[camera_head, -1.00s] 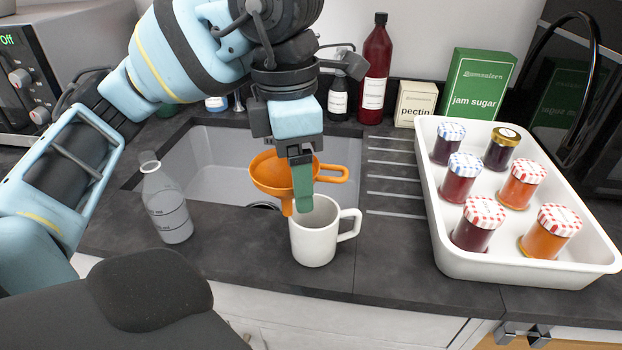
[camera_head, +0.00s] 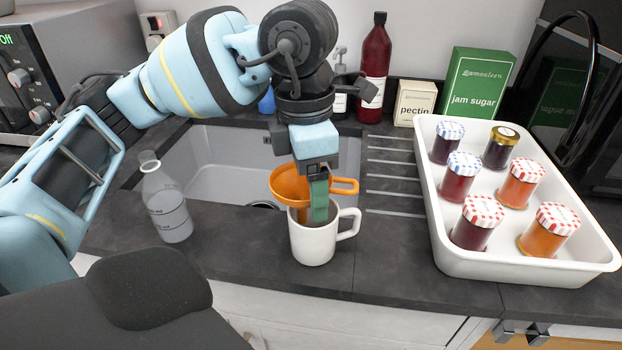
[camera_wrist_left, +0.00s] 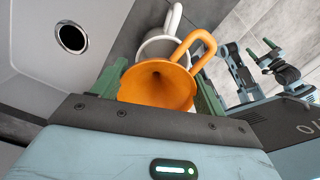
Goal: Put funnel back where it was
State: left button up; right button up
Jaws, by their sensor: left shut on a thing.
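The orange funnel (camera_head: 289,186) is in the head view above the white mug (camera_head: 314,240), its lower part at the mug's mouth. Whether its spout is inside the mug is hard to tell. My left gripper (camera_head: 319,205) is shut on the funnel, with green fingers pointing down at the mug's opening. In the left wrist view the funnel (camera_wrist_left: 158,84) lies between the two fingers, its loop handle pointing away, and the mug (camera_wrist_left: 155,47) shows behind it. The mug stands upright on the counter, handle to the right.
A clear bottle (camera_head: 167,205) stands left of the mug at the sink's front edge. The sink (camera_head: 225,165) lies behind. A white tray (camera_head: 440,240) with several jam jars is on the right. The dark counter between mug and tray is clear.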

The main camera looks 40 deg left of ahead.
pick_arm(q)
jog(key=shift+f, duration=0.55)
jog(key=o, duration=0.9)
jog(key=shift+o, duration=0.2)
jog(key=shift+r, duration=0.15)
notch_tip(320, 180, up, 13)
jog(key=p, duration=0.2)
jog(key=shift+a, duration=0.35)
jog(key=shift+s, duration=0.15)
